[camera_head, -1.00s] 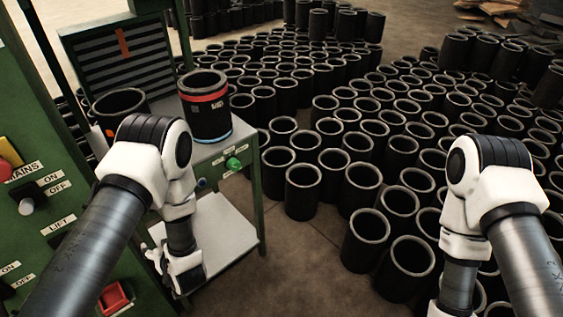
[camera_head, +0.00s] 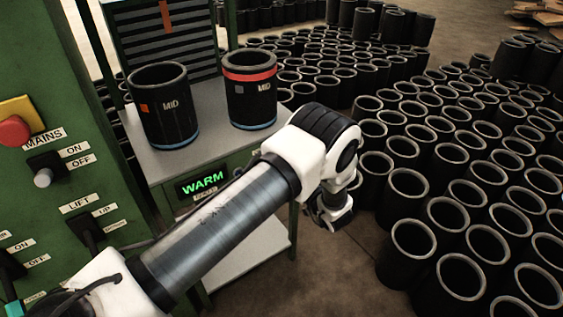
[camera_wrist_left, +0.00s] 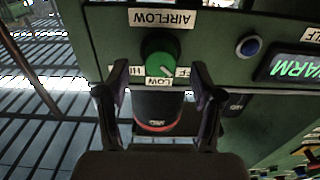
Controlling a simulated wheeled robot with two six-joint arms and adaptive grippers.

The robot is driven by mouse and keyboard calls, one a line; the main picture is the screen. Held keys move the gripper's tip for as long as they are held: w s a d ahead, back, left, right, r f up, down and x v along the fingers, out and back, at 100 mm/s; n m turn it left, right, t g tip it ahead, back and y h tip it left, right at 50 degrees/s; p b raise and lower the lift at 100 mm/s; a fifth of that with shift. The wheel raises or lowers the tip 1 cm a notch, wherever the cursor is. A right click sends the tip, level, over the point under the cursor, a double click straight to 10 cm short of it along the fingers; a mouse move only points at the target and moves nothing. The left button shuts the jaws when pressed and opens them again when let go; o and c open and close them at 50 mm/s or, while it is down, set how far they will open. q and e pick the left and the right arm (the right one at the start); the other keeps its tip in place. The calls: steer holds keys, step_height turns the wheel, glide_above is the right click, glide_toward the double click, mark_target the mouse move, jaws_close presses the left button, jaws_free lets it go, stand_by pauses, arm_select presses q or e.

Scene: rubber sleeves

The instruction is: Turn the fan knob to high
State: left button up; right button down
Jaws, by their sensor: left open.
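The green round fan knob (camera_wrist_left: 160,57) sits under an AIRFLOW label on a green panel in the left wrist view. A white mark on it slants toward the lower right, near the LOW label (camera_wrist_left: 159,82) and a partly hidden OFF label. The HI label (camera_wrist_left: 121,71) is on the other side. My left gripper (camera_wrist_left: 155,88) is open, with its fingers on either side below the knob; I cannot tell whether they touch it. In the head view my left gripper (camera_head: 329,212) is right of the bench, and my arm hides the knob. My right gripper is not in view.
A green WARM display (camera_head: 203,184) and a blue button (camera_wrist_left: 248,47) are on the panel. Many sleeves crowd the floor at right.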

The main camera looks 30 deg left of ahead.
arm_select(q)
steer(key=shift+x, duration=1.45)
steer(key=c, duration=1.2)
steer(key=shift+o, duration=0.2)
steer(key=shift+m, duration=0.4)
steer(key=shift+s+r+m+p, duration=0.1)
steer(key=shift+m+p, duration=0.2)
steer(key=shift+m, duration=4)
steer(key=shift+r+m+p, duration=0.1)
steer(key=shift+m+p, duration=0.2)
steer(key=shift+m, duration=4)
